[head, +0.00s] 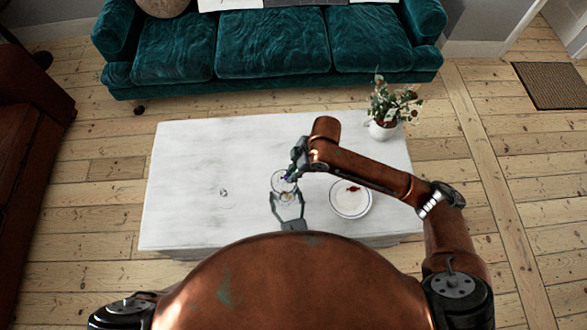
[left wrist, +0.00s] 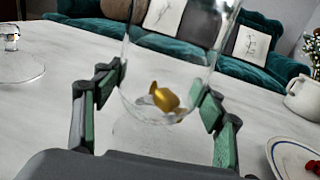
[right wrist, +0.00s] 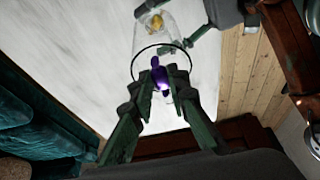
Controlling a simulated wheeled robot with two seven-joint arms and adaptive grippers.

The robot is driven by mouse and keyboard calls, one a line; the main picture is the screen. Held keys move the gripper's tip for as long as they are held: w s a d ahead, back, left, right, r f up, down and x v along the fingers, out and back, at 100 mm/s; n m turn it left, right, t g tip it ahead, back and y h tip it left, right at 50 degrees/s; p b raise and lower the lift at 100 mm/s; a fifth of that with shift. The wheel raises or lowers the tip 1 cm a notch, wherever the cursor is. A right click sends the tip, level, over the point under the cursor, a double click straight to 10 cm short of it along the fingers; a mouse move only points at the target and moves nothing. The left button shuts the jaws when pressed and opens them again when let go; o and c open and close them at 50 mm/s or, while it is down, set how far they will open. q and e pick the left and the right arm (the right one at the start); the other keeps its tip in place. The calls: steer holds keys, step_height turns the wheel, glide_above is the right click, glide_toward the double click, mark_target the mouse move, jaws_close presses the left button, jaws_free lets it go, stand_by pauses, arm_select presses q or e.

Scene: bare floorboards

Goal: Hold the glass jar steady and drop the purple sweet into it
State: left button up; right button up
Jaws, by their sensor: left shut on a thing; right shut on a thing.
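The clear glass jar (head: 281,184) stands on the white table, with a gold-wrapped sweet (left wrist: 160,97) inside near its base. My left gripper (head: 287,203) is shut around the lower jar, one finger on each side in the left wrist view (left wrist: 160,92). My right gripper (right wrist: 161,80) is shut on the purple sweet (right wrist: 160,74). In the right wrist view the sweet overlaps the jar's dark rim (right wrist: 134,66), at the mouth. In the head view my right gripper (head: 291,177) is above the jar and partly covers it. I cannot tell how far the sweet is below the rim.
A white plate (head: 349,211) with a red sweet (head: 353,188) lies right of the jar. A glass lid (head: 224,193) lies to its left. A white plant pot (head: 383,130) stands at the table's back right. The table (head: 200,150) is clear at back left.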

steer(key=shift+f, duration=1.25)
steer(key=o, duration=0.8)
steer(key=shift+o, duration=0.2)
steer(key=v, duration=1.2)
